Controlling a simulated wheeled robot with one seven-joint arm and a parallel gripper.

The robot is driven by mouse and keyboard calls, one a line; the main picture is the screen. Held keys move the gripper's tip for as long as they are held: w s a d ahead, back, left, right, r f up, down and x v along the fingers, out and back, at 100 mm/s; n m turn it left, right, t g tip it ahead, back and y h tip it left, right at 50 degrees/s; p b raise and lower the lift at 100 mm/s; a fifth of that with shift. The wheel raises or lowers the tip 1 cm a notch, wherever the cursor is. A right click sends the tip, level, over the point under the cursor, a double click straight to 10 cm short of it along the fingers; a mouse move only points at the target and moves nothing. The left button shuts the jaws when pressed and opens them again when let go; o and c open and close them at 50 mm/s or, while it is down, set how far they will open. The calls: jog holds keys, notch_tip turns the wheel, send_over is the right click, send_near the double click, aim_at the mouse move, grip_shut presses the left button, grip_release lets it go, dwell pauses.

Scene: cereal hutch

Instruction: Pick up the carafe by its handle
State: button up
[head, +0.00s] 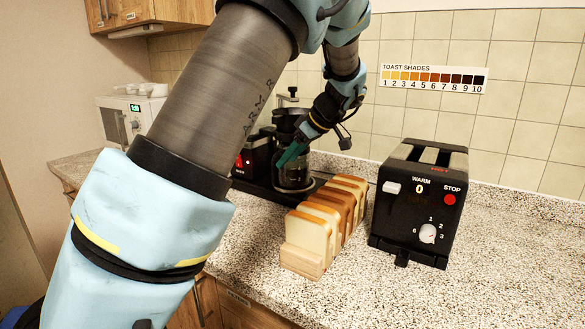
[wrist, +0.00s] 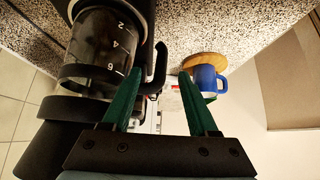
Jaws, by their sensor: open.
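The glass carafe (head: 293,176) stands on the black coffee maker's base in the head view. In the wrist view the carafe (wrist: 95,45) is at upper left, with white level numbers and a dark band. Its black handle (wrist: 160,66) reaches into the gap between my green fingertips. My gripper (wrist: 159,74) is open, with one finger on each side of the handle. Whether either finger touches it I cannot tell. In the head view my gripper (head: 288,156) is small and overlaps the carafe, and the handle cannot be made out there.
A rack of bread slices (head: 325,222) stands in front of the coffee maker (head: 255,157), with a black toaster (head: 420,200) to the right. A blue mug (wrist: 205,80) is near a round wooden piece (wrist: 204,61). The speckled counter (head: 500,280) is clear at front right.

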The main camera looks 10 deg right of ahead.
aim_at(277, 174)
jog(key=p+x, duration=0.1)
jog(key=x, duration=0.1)
jog(key=p+x, duration=0.1)
jog(key=x, duration=0.2)
jog(key=p+x, duration=0.1)
jog(key=x, duration=0.2)
jog(key=shift+s+f, duration=0.1)
jog(key=shift+s, duration=0.2)
jog(key=shift+w+a+f, duration=0.15)
jog(key=shift+w+f, duration=0.05)
jog(key=shift+f, duration=0.3)
grip_shut()
jog(key=shift+w+r, duration=0.1)
jog(key=shift+r, duration=0.05)
dwell(0.5)
